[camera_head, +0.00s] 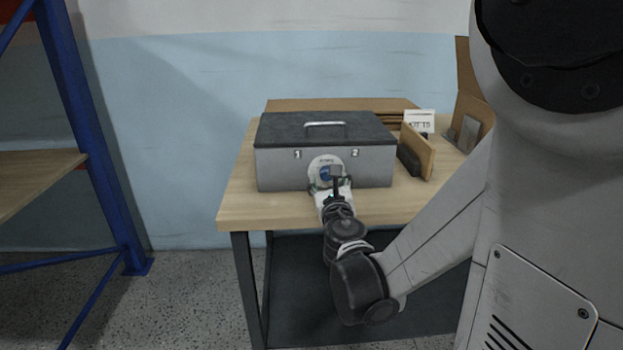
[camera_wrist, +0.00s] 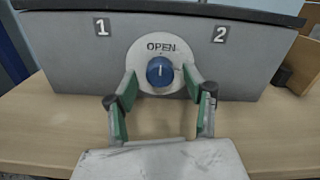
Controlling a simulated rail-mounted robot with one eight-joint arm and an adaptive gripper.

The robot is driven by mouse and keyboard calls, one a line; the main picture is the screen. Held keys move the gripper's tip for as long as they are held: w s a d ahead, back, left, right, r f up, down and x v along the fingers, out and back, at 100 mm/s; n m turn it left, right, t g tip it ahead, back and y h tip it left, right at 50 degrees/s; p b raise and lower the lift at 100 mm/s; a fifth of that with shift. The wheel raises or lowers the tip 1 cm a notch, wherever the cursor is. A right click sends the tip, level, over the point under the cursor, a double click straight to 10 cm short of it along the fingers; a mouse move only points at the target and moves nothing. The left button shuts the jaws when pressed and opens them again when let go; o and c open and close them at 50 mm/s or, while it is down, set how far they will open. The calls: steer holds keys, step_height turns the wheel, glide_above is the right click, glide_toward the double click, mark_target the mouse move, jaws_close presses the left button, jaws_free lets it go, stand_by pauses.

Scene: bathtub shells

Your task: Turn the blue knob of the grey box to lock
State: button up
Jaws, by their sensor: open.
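The grey box (camera_head: 285,172) with a dark lid and a metal handle stands on the wooden table; its front face fills the upper wrist view (camera_wrist: 85,65). The blue knob (camera_wrist: 160,71) sits on a round white plate marked OPEN, between the labels 1 and 2. Its white pointer line looks upright, towards OPEN. In the head view the knob (camera_head: 326,173) is partly covered by my gripper (camera_head: 329,183). My gripper (camera_wrist: 160,85) is open, its green-padded fingers on the left and right of the knob. I cannot tell whether they touch it.
The wooden table (camera_head: 240,198) has bare room left of the box and along its front edge. A wooden block (camera_head: 418,150), a small sign (camera_head: 419,121) and a cardboard piece stand to the right. A blue-framed shelf (camera_head: 75,110) is at the far left.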

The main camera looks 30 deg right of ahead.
steer(key=shift+w, duration=0.1)
steer(key=c, duration=1.1)
